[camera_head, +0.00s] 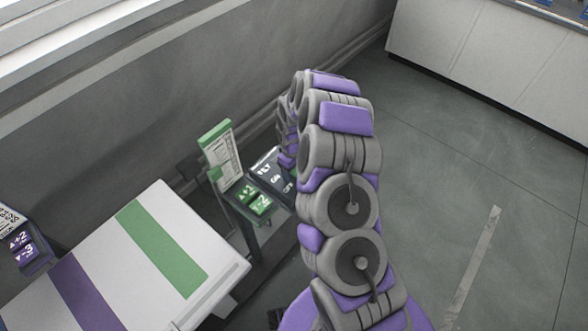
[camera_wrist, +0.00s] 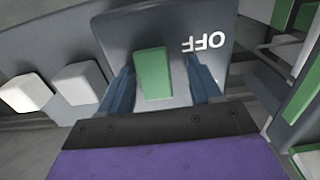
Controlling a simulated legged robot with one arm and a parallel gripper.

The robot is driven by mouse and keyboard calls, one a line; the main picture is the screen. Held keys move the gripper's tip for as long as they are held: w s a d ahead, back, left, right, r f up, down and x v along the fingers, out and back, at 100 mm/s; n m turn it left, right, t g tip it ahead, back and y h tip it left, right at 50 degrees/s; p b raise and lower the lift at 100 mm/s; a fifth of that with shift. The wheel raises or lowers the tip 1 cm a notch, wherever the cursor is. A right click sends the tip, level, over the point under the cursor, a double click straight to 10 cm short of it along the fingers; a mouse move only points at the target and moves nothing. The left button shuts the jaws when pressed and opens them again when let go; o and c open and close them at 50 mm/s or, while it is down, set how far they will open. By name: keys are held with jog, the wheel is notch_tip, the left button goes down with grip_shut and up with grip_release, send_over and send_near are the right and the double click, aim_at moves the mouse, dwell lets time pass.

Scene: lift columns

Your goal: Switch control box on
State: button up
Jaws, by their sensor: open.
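The control box (camera_wrist: 215,75) is a dark grey panel that fills much of the wrist view, with an upside-down OFF label at its upper right. A green switch (camera_wrist: 153,75) stands on the panel. My gripper (camera_wrist: 159,68) is open, with one blue finger on each side of the green switch. I cannot tell whether the fingers touch it. In the head view the dark control box (camera_head: 268,168) with white lettering is partly hidden behind my arm, and I cannot make out my fingertips there.
Two white blocks (camera_wrist: 78,83) stand left of the switch. In the head view, a box with green +1 and -2 buttons (camera_head: 255,198) and a green-framed sheet (camera_head: 222,155) sit beside the control box. A white striped platform (camera_head: 190,225) is at left. Floor at right is open.

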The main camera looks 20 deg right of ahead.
jog(key=shift+a, duration=0.1)
jog(key=shift+c, duration=0.7)
jog(key=shift+d, duration=0.95)
jog(key=c, duration=0.5)
jog(key=shift+a, duration=0.45)
jog(key=c, duration=0.4)
jog(key=shift+d+r, duration=0.1)
